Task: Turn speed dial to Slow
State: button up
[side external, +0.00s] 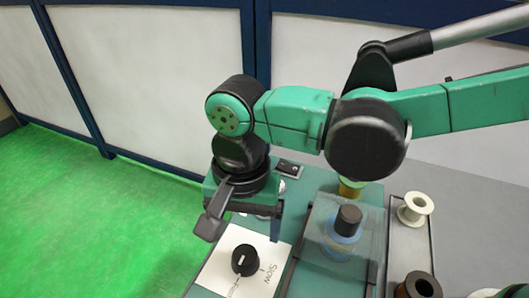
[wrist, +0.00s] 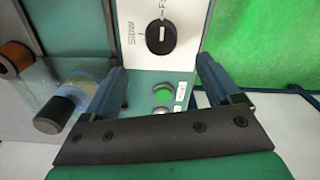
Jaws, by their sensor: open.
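The speed dial (side external: 244,260) is a round black knob with a white mark, on a white plate (side external: 220,262) lettered "SLOW", plus a second label starting with "F". In the wrist view the dial (wrist: 160,37) stands above the gap between my fingers, with "SLOW" to its left and the "F" label above. Its white mark seems to point up toward the "F" label. My gripper (side external: 244,218) is open and empty, above and short of the dial, not touching it. Its two fingers also show in the wrist view (wrist: 162,80).
A green button (wrist: 163,93) sits beside the plate. A clear cover over a dark-capped cylinder (side external: 348,218) stands right of the dial. Spools (side external: 415,208) stand on a tray farther right. Green floor lies open to the left.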

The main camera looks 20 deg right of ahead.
aim_at(245, 254)
jog(key=shift+s+a+f, duration=0.15)
jog(key=shift+a+f, duration=0.15)
jog(key=shift+f, duration=2.65)
grip_shut()
